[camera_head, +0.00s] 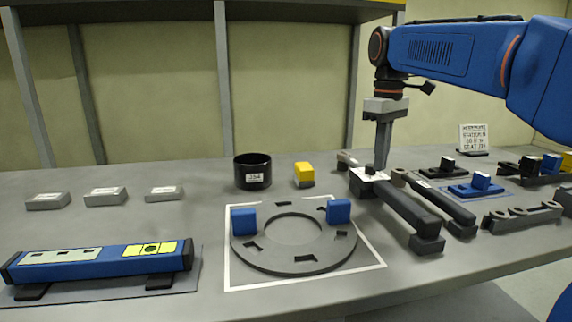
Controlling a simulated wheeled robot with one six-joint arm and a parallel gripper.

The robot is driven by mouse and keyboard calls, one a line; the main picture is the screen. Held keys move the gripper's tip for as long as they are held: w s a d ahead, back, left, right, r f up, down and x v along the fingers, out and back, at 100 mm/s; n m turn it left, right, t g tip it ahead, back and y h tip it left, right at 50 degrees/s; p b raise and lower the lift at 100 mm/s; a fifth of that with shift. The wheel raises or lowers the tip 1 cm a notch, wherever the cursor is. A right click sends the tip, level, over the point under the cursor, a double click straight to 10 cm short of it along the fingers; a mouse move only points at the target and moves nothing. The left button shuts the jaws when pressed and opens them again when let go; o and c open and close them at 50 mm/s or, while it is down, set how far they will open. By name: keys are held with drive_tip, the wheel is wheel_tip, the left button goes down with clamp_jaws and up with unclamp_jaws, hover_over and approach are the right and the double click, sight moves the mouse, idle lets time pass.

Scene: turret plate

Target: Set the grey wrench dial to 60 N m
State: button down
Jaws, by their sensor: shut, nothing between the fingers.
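A torque wrench (405,212) with a dark handle lies on the bench right of the ring plate, its head pointing back left. A small pale dial block (366,175) with a black knob on top sits near its head end. A second, similar wrench (450,207) lies just to its right. Both look dark grey, so I cannot tell which is the grey one. The dial's reading is too small to make out. My gripper (381,168) points straight down, shut and empty, with its tips close beside the dial block. I cannot tell whether they touch it.
A grey ring plate (293,262) with two blue blocks lies on a white-outlined square. A black cup (253,171) and a yellow-topped block (304,174) stand behind it. A blue level (100,263) lies front left. Several dark and blue fixtures crowd the right.

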wheel_tip(320, 180, up, 5)
drive_tip(key=shift+r, duration=0.1)
idle(0.4)
drive_tip(key=shift+w+d+f, duration=0.25)
drive_tip(key=shift+w+f, duration=0.1)
drive_tip(key=shift+f, duration=0.65)
drive_tip(key=shift+w+d+f, duration=0.3)
drive_tip(key=shift+w+f, duration=0.1)
drive_tip(key=shift+f, duration=0.65)
drive_tip(key=shift+w+d+f, duration=0.25)
drive_tip(key=shift+w+f, duration=0.1)
drive_tip(key=shift+f, duration=0.65)
drive_tip(key=shift+w+a, duration=0.25)
drive_tip(key=shift+a, duration=0.3)
drive_tip(key=shift+s+a, duration=0.45)
drive_tip(key=shift+a, duration=0.05)
idle(0.5)
drive_tip(key=shift+s, duration=0.1)
drive_tip(key=shift+s+d, duration=0.15)
drive_tip(key=shift+s, duration=0.15)
